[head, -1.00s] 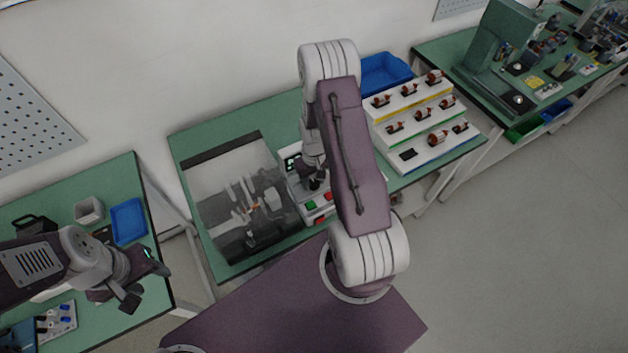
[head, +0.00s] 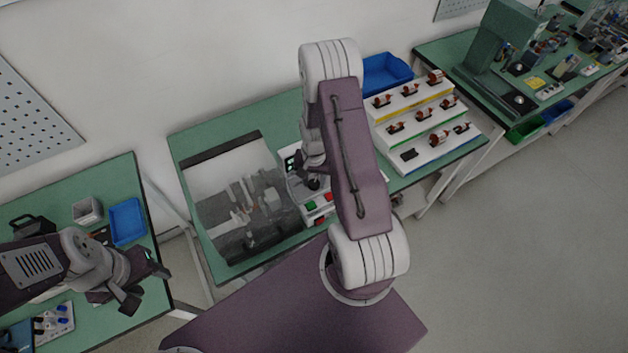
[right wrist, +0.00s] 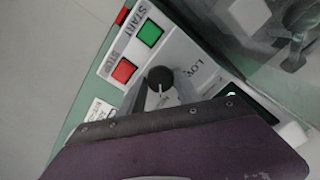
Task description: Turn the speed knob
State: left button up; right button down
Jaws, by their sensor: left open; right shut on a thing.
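The black round speed knob (right wrist: 160,78) with a white pointer line is on the white control box (head: 323,219), in the right wrist view. The word LOW is printed beside it. My right gripper (right wrist: 163,90) is shut on the knob, its grey fingers on either side. In the head view my right gripper (head: 313,183) is over the box, and its wrist and fingers hide the knob. My left gripper (head: 146,284) is open and empty, far left of the box, above the left table.
A green START button (right wrist: 149,33) and a red STOP button (right wrist: 123,71) lie close to the knob. A clear-covered test case (head: 225,180) stands left of the box. A stepped rack (head: 402,108) with several stators and a blue bin (head: 386,75) are to the right.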

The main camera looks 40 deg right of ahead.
aim_at(314, 183)
jog(key=shift+w+d+r, duration=0.1)
jog(key=shift+w, duration=0.05)
dwell(0.3)
jog(key=c, duration=0.9)
grip_release()
jog(key=shift+r, duration=0.4)
notch_tip(314, 183, up, 8)
jog(key=shift+r+b, duration=0.1)
jog(key=shift+b, duration=0.6)
jog(key=shift+s, duration=0.2)
